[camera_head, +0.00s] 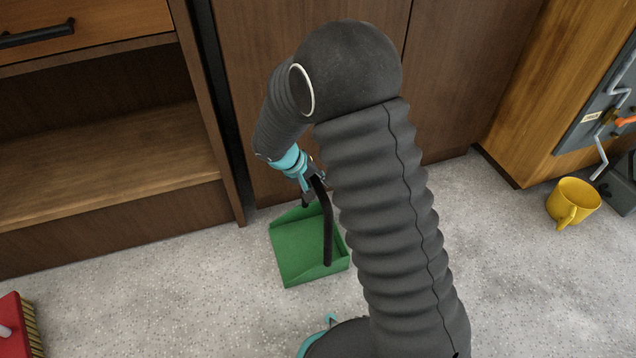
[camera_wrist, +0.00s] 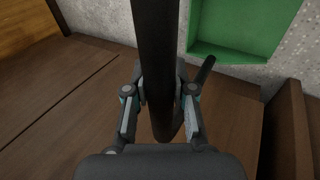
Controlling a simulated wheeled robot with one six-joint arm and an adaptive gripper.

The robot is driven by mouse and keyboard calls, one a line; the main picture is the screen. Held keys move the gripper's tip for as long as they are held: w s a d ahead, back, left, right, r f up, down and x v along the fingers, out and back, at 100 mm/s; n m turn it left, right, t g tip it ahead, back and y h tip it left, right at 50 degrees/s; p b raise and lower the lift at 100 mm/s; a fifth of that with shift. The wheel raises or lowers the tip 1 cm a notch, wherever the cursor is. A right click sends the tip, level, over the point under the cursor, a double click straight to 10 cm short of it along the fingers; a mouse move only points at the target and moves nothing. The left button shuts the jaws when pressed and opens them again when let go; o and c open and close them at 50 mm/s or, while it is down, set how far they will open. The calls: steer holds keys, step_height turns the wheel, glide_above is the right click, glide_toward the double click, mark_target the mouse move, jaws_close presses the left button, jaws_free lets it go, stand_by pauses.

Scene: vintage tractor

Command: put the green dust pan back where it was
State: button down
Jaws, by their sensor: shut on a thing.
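The green dust pan (camera_head: 300,252) is in the middle of the head view, over the grey floor in front of the brown cabinet doors. I cannot tell whether it touches the floor. Its black handle (camera_head: 327,228) rises toward my gripper (camera_head: 309,188). In the wrist view, the green pan (camera_wrist: 240,25) shows at the top right, and the thick dark handle (camera_wrist: 155,60) runs between the two fingers of my gripper (camera_wrist: 162,112). My gripper is shut on the handle. My arm hides part of the area right of the pan in the head view.
An open wooden shelf (camera_head: 110,165) stands at the left. A red brush (camera_head: 14,325) lies at the lower left. A yellow mug (camera_head: 573,202) stands on the floor at the right, near a wooden cabinet (camera_head: 545,95). Floor between brush and pan is clear.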

steer(key=c, duration=1)
jaws_free()
steer(key=shift+o, duration=0.2)
steer(key=shift+a+r, duration=0.1)
steer(key=shift+r, duration=0.25)
steer(key=p+v, duration=0.2)
steer(key=v, duration=0.9)
steer(key=shift+s+r, duration=0.15)
steer(key=shift+r, duration=0.05)
steer(key=s+d+r+m+y, duration=0.1)
steer(key=s+d+r+y, duration=0.1)
steer(key=s+d+r, duration=0.4)
steer(key=s+d+r+t+y, duration=0.1)
steer(key=s+d+r, duration=0.2)
steer(key=s, duration=0.3)
steer(key=s+d+r+m+t+y, duration=0.1)
steer(key=s+d+r, duration=0.3)
steer(key=s+d, duration=0.1)
steer(key=s+d+r+m+t+y, duration=0.1)
steer(key=s+d+r, duration=0.2)
steer(key=s, duration=0.5)
steer(key=shift+d+r+y, duration=0.2)
steer(key=shift+d+y, duration=0.1)
steer(key=shift+d, duration=0.2)
